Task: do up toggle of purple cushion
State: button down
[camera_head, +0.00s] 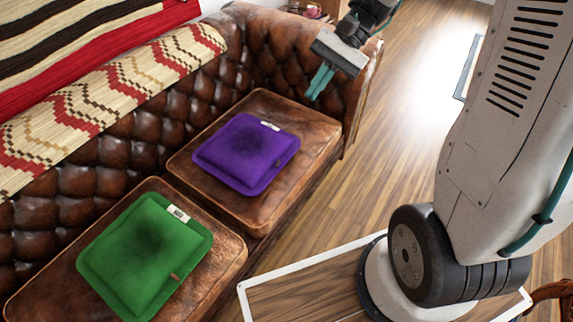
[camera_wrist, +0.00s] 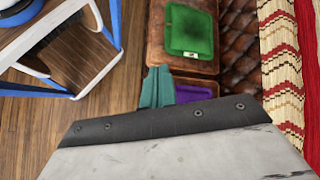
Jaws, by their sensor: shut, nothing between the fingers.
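The purple cushion (camera_head: 246,158) lies flat on the far seat of the brown leather sofa, with a small white tag near its upper right edge. In the wrist view only a strip of the purple cushion (camera_wrist: 192,93) shows beside the fingers; my gripper body hides the rest. My gripper (camera_head: 319,83) has teal fingers, shut and empty. It hangs above the sofa's far arm end, up and right of the purple cushion and apart from it. The fingers also show in the wrist view (camera_wrist: 157,86).
A green cushion (camera_head: 145,255) with a white tag and a small brown piece at its edge lies on the near seat. The tufted sofa backrest (camera_head: 120,150) carries a patterned woven throw (camera_head: 110,95). The far sofa arm (camera_head: 290,55) rises below my gripper.

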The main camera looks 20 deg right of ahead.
jog(key=w+d+f+m+t+y, duration=0.4)
jog(key=w+f, duration=0.3)
jog(key=f, duration=0.5)
jog(key=w+d+f+m+t+y, duration=0.1)
jog(key=w+d+f+m+y, duration=0.35)
jog(key=f, duration=0.65)
jog(key=m+t+h, duration=0.3)
jog(key=m+t, duration=0.6)
jog(key=m, duration=0.2)
send_near(280, 162)
jog(key=x, duration=0.6)
jog(key=shift+w+a, duration=0.1)
jog(key=shift+a, duration=0.3)
jog(key=shift+a, duration=0.15)
